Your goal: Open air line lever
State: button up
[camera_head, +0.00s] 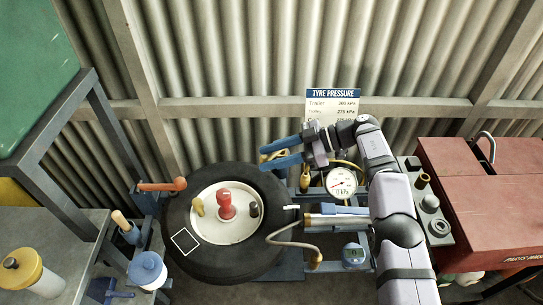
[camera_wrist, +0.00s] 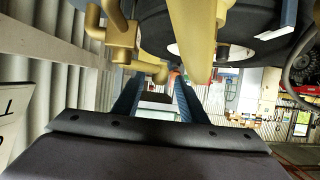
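My gripper (camera_head: 262,155) reaches left from the arm, its two blue fingers apart. In the wrist view my gripper (camera_wrist: 158,88) also shows a gap between the fingers. A brass piece (camera_head: 276,155) shows at the fingers in the head view; I cannot tell whether it is the air line lever. In the wrist view, brass valve pipework (camera_wrist: 118,38) stands just beyond and left of the fingertips, with a thick yellow tube (camera_wrist: 197,35) to its right. Nothing is clearly gripped. The round pressure gauge (camera_head: 341,182) is right of the fingers.
A black tyre (camera_head: 185,240) with a cream hub lies left of the gauge; a red knob (camera_head: 227,205) stands on the hub. An orange-handled tool (camera_head: 163,185) is farther left. A pressure sign (camera_head: 333,100) is behind the gripper. A red chest (camera_head: 485,200) stands right.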

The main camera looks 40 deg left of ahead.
notch_tip(320, 180, up, 10)
jog(key=p, duration=0.5)
dwell(0.4)
